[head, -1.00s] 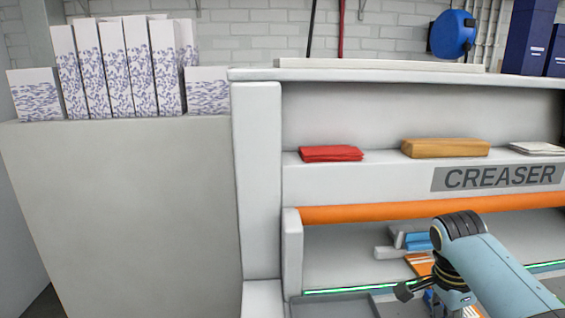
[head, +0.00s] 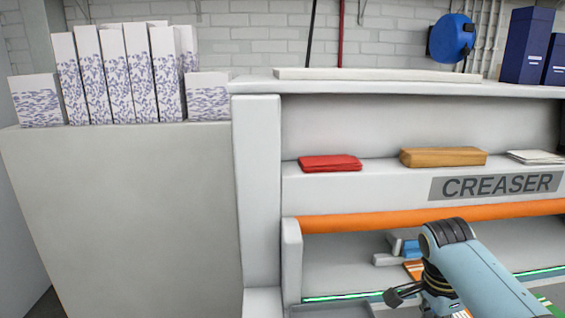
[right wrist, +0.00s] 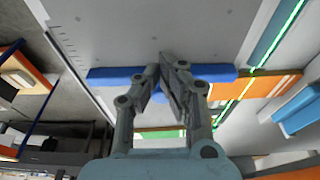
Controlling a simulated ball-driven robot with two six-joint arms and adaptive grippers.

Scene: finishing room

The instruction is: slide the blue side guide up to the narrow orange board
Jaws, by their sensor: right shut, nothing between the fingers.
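In the right wrist view a dark blue bar, which looks like the side guide (right wrist: 108,74), lies across the grey bed. A narrow orange board (right wrist: 262,86) lies to its right, close to its right end; I cannot tell whether they touch. My right gripper (right wrist: 161,62) is shut and empty. Its fingers cross in front of the blue bar and hide the middle of it; contact is unclear. In the head view the right arm hides most of the bed, and the blue guide cannot be made out. My left gripper is not in view.
A green light strip (head: 345,297) runs along the bed. Behind the arm lie grey and light blue blocks (head: 411,246). An orange roller (head: 400,217) spans the creaser above. A shelf holds a red stack (head: 329,163) and a tan block (head: 443,157). A grey tray (head: 335,312) lies front left.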

